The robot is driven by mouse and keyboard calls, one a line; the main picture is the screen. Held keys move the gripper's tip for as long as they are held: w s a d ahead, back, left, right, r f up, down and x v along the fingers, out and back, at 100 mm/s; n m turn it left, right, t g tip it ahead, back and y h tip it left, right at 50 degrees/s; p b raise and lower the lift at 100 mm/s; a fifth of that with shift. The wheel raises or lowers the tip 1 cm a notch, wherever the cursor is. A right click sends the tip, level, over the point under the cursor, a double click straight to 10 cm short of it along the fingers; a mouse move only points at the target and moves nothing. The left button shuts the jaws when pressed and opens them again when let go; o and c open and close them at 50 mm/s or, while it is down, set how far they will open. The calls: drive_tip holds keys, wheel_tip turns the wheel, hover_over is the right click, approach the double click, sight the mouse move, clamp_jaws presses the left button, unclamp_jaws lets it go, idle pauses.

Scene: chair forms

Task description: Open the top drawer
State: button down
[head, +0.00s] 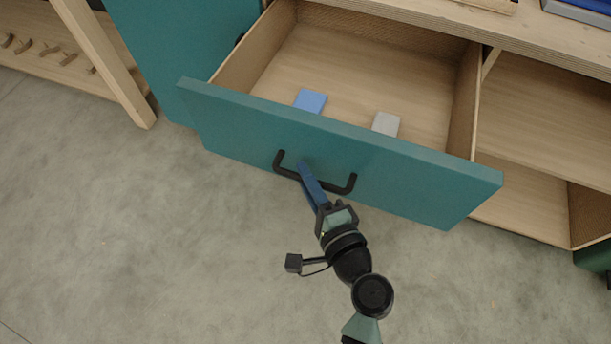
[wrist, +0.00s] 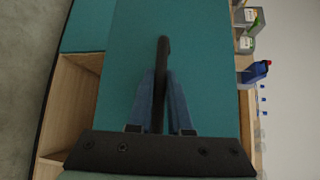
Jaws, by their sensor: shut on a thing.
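The top drawer (head: 345,153) has a teal front and a light wooden inside, and in the head view it stands well out from the cabinet. Its black bar handle (head: 330,184) is on the middle of the front. My gripper (head: 303,170) is shut on this handle, with its blue fingers at the bar's middle. In the wrist view the dark handle (wrist: 163,60) runs between the two fingers (wrist: 162,95), against the teal front. A blue block (head: 311,101) and a light grey block (head: 386,124) lie inside the drawer.
The wooden cabinet top (head: 520,35) is above the drawer, with open shelves (head: 545,130) at right. A teal panel (head: 170,50) is at left, next to a slanted wooden leg (head: 105,65). The grey floor (head: 140,240) in front is clear.

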drive_tip(key=shift+d, duration=0.1)
drive_tip(key=c, duration=0.8)
unclamp_jaws()
drive_tip(key=shift+c, duration=0.2)
drive_tip(key=v, duration=1.3)
drive_tip(key=shift+p, duration=0.4)
drive_tip(key=shift+w, duration=0.1)
